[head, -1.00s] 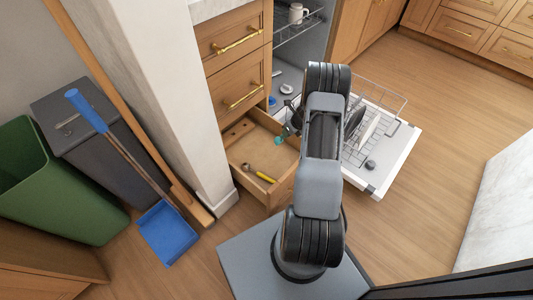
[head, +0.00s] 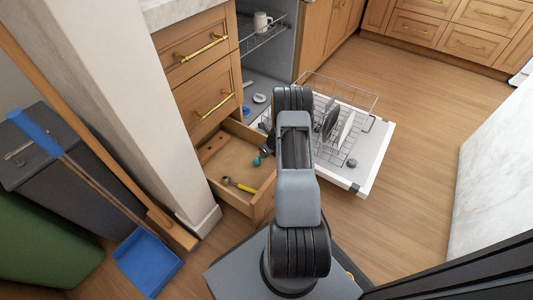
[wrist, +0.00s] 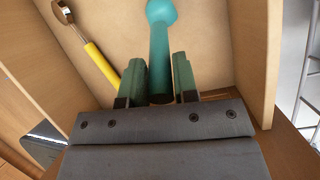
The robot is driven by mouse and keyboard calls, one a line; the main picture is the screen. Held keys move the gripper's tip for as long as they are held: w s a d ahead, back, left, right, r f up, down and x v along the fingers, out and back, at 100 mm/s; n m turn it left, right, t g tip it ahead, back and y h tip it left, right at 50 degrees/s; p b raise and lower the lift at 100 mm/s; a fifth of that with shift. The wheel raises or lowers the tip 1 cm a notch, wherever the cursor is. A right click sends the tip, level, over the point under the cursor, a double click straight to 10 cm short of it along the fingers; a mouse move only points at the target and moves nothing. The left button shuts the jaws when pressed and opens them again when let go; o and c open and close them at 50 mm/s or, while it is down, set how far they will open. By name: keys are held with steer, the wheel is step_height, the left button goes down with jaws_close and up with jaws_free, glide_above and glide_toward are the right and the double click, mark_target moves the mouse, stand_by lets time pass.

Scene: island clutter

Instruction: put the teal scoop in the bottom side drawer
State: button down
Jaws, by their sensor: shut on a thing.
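The bottom side drawer (head: 226,158) is pulled open below two closed drawers. The teal scoop (wrist: 160,14) is between the fingers of my gripper (wrist: 158,62) in the wrist view, its bowl pointing away over the drawer floor. My gripper is shut on its handle. In the head view the scoop's teal end (head: 257,161) shows inside the drawer's outline, near its right side. My arm hides most of the gripper there. I cannot tell whether the scoop touches the drawer floor.
A yellow-handled tool (head: 240,186) lies in the drawer, left of the scoop in the wrist view (wrist: 100,65). An open dishwasher with a pulled-out rack (head: 345,125) stands to the right. A pillar (head: 150,110) and blue dustpan (head: 148,262) are on the left.

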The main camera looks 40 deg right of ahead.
steer(key=shift+f, duration=0.15)
steer(key=c, duration=0.9)
jaws_free()
